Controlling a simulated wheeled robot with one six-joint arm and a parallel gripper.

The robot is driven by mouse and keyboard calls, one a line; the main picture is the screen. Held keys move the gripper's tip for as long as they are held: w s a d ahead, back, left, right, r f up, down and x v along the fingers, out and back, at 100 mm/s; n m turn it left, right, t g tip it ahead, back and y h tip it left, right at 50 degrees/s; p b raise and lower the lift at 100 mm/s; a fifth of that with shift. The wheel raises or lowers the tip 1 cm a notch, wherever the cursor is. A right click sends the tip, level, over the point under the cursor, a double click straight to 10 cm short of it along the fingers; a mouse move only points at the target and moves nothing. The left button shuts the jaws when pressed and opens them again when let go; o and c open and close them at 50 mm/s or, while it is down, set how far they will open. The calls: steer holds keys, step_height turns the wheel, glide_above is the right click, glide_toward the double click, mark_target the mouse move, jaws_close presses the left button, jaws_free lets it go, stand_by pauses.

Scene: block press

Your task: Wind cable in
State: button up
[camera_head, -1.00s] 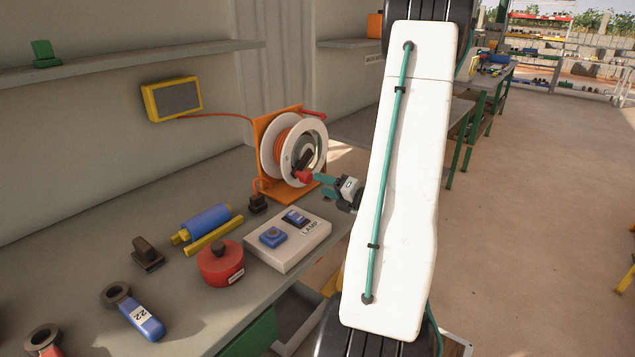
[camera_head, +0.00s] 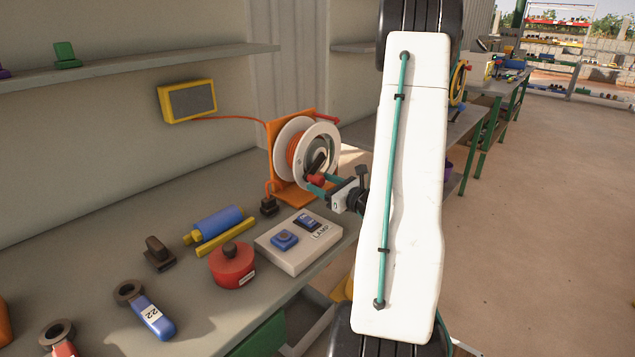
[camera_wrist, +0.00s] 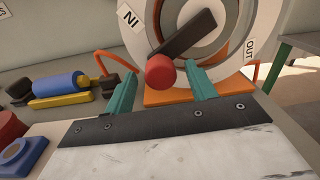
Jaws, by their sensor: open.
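A cable reel (camera_head: 293,152) with white flanges and orange cable stands in an orange frame on the workbench. Its dark crank arm (camera_wrist: 185,38) ends in a red knob (camera_wrist: 160,71). My gripper (camera_wrist: 157,82) is open, with its teal fingers on either side of the red knob in the wrist view. I cannot tell whether a finger touches it. The reel face carries an "IN" label (camera_wrist: 129,17) on the left and an "OUT" label (camera_wrist: 250,51) on the right. An orange cable (camera_head: 240,118) runs from the reel to a yellow-framed box (camera_head: 187,101) on the wall.
A lamp switch box (camera_head: 300,255), a red round container (camera_head: 232,266), a blue roller (camera_head: 218,223) and a blue-handled tool (camera_head: 150,312) lie on the bench (camera_head: 190,197). A black plug (camera_head: 268,207) sits beside the reel frame. The floor right of my arm is open.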

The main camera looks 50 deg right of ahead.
steer(key=shift+w+d, duration=0.15)
steer(key=shift+w, duration=1.1)
jaws_close()
steer(key=shift+s+d+r, duration=0.1)
